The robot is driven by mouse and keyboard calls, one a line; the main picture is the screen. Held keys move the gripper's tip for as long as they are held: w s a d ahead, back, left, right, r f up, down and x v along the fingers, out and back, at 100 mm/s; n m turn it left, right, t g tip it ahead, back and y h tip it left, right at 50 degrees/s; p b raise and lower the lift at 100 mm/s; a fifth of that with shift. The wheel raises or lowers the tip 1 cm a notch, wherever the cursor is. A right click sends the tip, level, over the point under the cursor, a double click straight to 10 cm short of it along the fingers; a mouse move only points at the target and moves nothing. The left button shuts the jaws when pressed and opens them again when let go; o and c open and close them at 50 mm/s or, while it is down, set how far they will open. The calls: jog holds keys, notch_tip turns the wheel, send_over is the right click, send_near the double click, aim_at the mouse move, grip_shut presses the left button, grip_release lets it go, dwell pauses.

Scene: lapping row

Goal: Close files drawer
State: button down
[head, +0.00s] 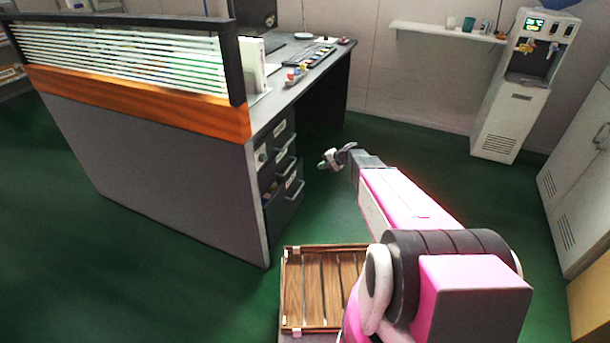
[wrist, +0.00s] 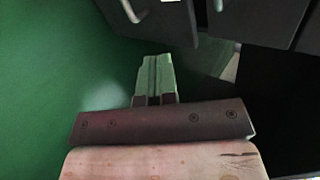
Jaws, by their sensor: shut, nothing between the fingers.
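A dark drawer unit sits under the desk's end in the head view, with several fronts, pale handles and small labels. The lowest drawer (head: 284,209) stands out from the unit, and part of its open inside shows above its side. The labels are too small to read, so I cannot tell by name which is the files drawer. My gripper (head: 326,160) is to the right of the drawer fronts, apart from them. In the wrist view my gripper (wrist: 154,60) is shut and empty, pointing toward dark fronts with pale handles at the top edge.
The desk (head: 317,62) carries small items and a louvred divider (head: 130,55). A wooden slatted crate (head: 322,248) is in front of me. A water dispenser (head: 515,105) and a pale cabinet (head: 575,185) stand at the right. Green floor (head: 420,150) is clear between the desk and dispenser.

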jog(key=s+a+f+m+y, duration=0.3)
jog(key=s+f+m+y, duration=0.1)
jog(key=s+m, duration=0.3)
jog(key=m+t+y, duration=0.3)
jog(key=m+t, duration=0.1)
jog(key=m, duration=0.6)
send_near(285, 184)
jog(key=x, duration=0.7)
jog(key=shift+a+r, duration=0.1)
jog(key=shift+a, duration=0.2)
jog(key=shift+x, duration=1.3)
jog(key=shift+d, duration=0.15)
